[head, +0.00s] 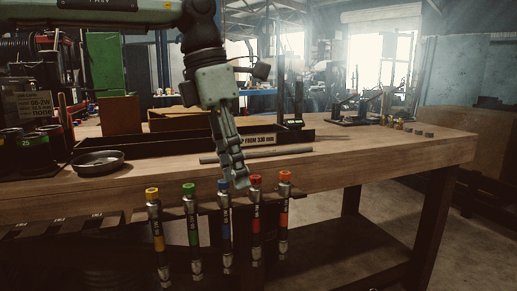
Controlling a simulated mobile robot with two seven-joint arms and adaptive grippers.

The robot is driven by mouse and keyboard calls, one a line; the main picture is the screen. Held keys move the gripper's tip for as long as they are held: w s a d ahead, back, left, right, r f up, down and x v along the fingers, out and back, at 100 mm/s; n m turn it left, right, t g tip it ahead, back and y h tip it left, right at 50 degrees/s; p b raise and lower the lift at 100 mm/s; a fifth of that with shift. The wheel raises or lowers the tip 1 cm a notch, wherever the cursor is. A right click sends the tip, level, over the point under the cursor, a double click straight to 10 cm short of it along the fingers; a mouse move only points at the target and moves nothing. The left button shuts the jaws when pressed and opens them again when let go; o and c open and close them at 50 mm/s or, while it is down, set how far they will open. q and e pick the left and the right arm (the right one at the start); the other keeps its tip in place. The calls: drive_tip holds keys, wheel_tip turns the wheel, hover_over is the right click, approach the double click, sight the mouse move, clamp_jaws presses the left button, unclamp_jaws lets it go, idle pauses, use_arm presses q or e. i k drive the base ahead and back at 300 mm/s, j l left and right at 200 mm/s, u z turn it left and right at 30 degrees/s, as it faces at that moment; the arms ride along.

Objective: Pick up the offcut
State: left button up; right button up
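A grey rod (256,154), which looks like the offcut, lies on the wooden bench just in front of the long dark tray with a label reading "P FROM 330 mm". My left gripper (238,180) points down in front of the bench's front edge, and its fingers cross in front of the rod in the picture. The fingers are seen nearly edge-on, so I cannot tell whether they are open or shut, or whether they touch the rod. Nothing is visibly held. My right gripper is out of view.
A round metal dish (98,161) sits at the left. The dark tray (120,150) lies behind the rod. The bench's right part (385,150) is mostly clear, with small blocks (408,128) behind.

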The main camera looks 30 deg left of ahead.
sight(213, 159)
drive_tip(key=i+j, duration=0.85)
drive_tip(key=i, duration=0.05)
